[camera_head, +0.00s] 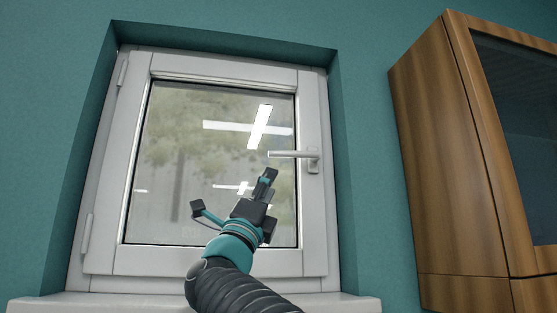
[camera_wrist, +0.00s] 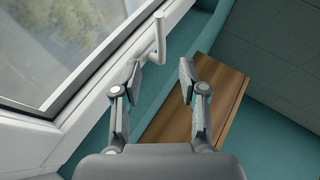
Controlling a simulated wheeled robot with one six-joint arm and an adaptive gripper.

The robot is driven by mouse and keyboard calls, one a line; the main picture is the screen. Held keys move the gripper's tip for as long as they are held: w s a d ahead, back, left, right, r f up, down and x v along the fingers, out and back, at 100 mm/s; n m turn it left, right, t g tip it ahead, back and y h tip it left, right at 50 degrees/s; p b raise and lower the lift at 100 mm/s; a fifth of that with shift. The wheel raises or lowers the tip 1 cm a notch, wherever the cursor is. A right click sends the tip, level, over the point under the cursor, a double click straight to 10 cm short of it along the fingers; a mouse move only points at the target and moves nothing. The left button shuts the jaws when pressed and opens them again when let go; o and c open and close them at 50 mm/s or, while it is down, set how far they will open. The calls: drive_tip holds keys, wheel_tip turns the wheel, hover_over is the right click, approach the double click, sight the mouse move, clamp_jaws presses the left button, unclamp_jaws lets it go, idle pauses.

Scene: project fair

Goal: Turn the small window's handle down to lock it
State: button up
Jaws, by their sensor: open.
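The small window (camera_head: 215,75) has a white frame and sits in a recess of the teal wall. Its sash looks closed in the frame. The silver-white handle (camera_head: 290,154) is on the right side of the sash and lies level, its lever pointing left from its base. My gripper (camera_head: 267,180) is just below the lever's free end, apart from it in the head view. In the wrist view my gripper (camera_wrist: 161,78) has its two fingers spread with nothing between them. The handle (camera_wrist: 160,38) shows beyond the fingertips, nearer the left finger; whether that finger touches it is unclear.
A wooden cabinet (camera_head: 440,160) with a dark glass door hangs on the wall to the right of the window; it also shows in the wrist view (camera_wrist: 195,105). A white sill (camera_head: 110,304) runs below the window. The wall between window and cabinet is bare.

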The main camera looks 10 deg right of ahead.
sight(283, 157)
drive_tip(key=p+x, duration=0.4)
drive_tip(key=x, duration=0.8)
drive_tip(key=shift+w+r, duration=0.1)
drive_tip(key=shift+r, duration=0.1)
clamp_jaws()
